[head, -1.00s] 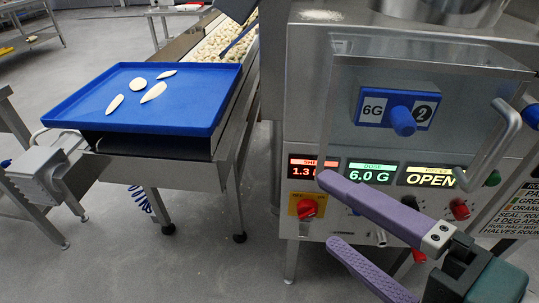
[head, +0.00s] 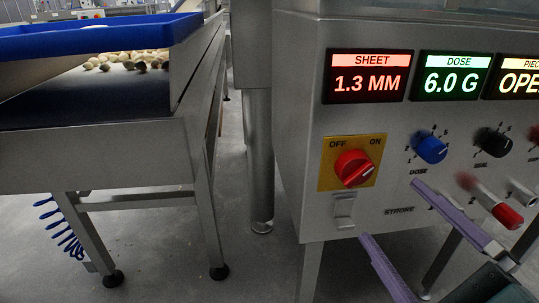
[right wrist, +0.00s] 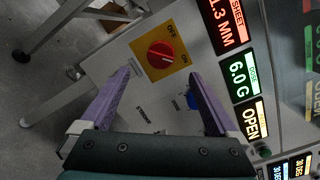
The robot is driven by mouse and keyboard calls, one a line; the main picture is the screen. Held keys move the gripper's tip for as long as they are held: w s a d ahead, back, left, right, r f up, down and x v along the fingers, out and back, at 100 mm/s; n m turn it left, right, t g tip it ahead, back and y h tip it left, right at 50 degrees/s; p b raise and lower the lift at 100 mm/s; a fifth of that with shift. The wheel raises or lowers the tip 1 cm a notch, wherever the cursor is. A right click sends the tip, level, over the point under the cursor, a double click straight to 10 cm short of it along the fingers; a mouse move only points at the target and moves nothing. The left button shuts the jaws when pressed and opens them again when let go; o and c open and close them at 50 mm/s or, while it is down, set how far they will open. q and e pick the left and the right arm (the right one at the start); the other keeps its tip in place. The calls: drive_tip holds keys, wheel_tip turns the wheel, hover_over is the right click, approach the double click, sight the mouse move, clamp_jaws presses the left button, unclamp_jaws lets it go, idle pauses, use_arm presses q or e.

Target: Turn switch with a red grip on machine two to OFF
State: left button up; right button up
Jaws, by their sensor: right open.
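The switch with a red grip (head: 354,168) sits on a yellow plate (head: 328,181) marked OFF at upper left and ON at upper right. The white line on its grip slants toward the ON side. The right wrist view also shows the red grip (right wrist: 160,54), beyond and between the fingertips. My right gripper (head: 390,212) has purple fingers spread open and empty. In the head view it is to the lower right of the switch, apparently apart from it. My left gripper is not in view.
The grey machine panel carries a SHEET display (head: 368,76), a DOSE display (head: 455,76), a blue dose knob (head: 430,147), a black knob (head: 494,142) and a red-ended lever (head: 507,215). A metal conveyor (head: 130,150) with a blue tray (head: 90,40) stands left.

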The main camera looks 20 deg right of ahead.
sight(361, 176)
drive_tip(key=w, duration=0.3)
drive_tip(key=w+d+b, duration=0.1)
drive_tip(key=w, duration=0.5)
drive_tip(key=shift+d, duration=0.15)
drive_tip(key=shift+r, duration=0.1)
drive_tip(key=shift+c, duration=0.3)
